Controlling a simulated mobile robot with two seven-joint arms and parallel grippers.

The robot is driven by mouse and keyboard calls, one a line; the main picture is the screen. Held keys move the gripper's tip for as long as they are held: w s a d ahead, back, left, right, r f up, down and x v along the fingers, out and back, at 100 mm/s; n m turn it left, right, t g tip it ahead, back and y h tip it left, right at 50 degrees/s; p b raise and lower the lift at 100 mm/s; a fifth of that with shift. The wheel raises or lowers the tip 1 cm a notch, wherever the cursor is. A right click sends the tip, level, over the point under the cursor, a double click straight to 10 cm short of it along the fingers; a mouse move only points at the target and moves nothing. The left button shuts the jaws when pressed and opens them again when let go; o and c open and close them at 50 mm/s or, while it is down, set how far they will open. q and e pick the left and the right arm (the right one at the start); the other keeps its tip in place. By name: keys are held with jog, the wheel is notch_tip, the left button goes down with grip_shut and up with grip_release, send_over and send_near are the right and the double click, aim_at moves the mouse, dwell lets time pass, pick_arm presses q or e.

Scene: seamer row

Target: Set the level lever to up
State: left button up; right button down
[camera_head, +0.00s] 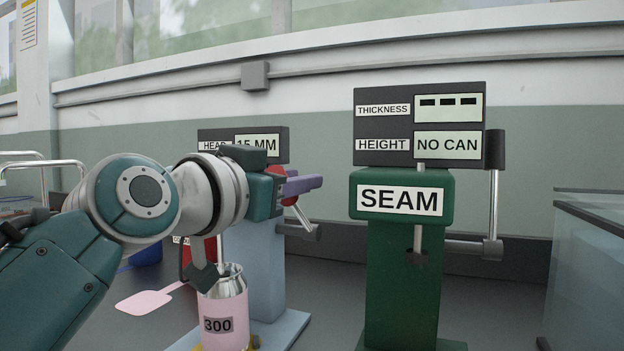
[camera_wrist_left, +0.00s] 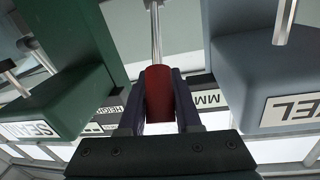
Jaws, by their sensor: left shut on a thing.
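The level lever has a thin metal rod (camera_head: 301,215) rising steeply from a dark pivot (camera_head: 304,232) on the right side of the blue-grey machine (camera_head: 267,285). Its red grip (camera_wrist_left: 158,95) is between my left gripper's fingers in the wrist view. My left gripper (camera_head: 302,185) is shut on this grip and hides most of it in the head view. In the wrist view the level machine (camera_wrist_left: 240,75) is at the right, its label upside down and partly cut off. My right gripper is in neither view.
The green SEAM machine (camera_head: 403,290) stands to the right, its own upright lever (camera_head: 493,200) on its far side. A pink can marked 300 (camera_head: 222,310) stands before the level machine. A pink paddle (camera_head: 143,303) lies left. A clear-walled box (camera_head: 590,260) is far right.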

pick_arm(q)
grip_shut()
dwell(0.8)
jog(key=w+r+g+p, duration=0.1)
jog(key=p, duration=0.3)
jog(key=shift+d+r+y+p, duration=0.1)
jog(key=shift+d+y+p, duration=0.05)
jog(key=shift+y+p, duration=0.15)
jog(key=shift+f, duration=0.25)
jog(key=o, duration=0.9)
grip_release()
